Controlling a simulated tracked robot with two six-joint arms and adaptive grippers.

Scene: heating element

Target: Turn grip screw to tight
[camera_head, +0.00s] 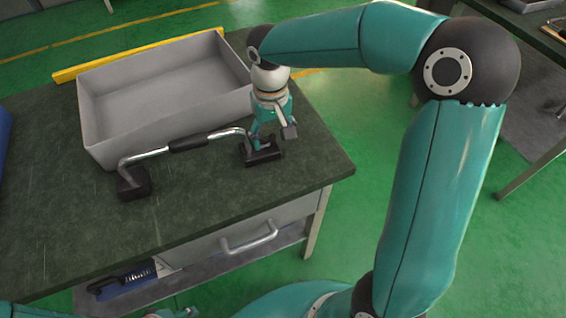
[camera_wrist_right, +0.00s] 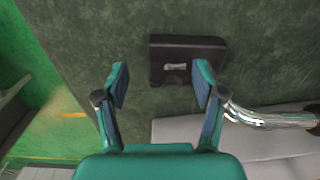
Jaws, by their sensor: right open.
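A bent metal bar with a black middle sleeve (camera_head: 188,144) stands on two black blocks on the dark green table. In the wrist view, the right-hand block (camera_wrist_right: 211,51) carries a small silver piece, which looks like the grip screw (camera_wrist_right: 175,67). The screw cannot be made out in the head view. My right gripper (camera_head: 271,137) points down at this block (camera_head: 262,157). In the wrist view its fingers (camera_wrist_right: 160,80) are apart and empty, with the screw between and just beyond the tips. A teal part at the bottom edge may be my left gripper (camera_head: 178,313), mostly cut off.
A large grey tray (camera_head: 120,134) stands behind the bar, close to my right gripper. The other black block (camera_head: 133,184) stands at the left. The front of the table (camera_head: 65,235) is clear. A drawer with a handle (camera_head: 250,240) is below.

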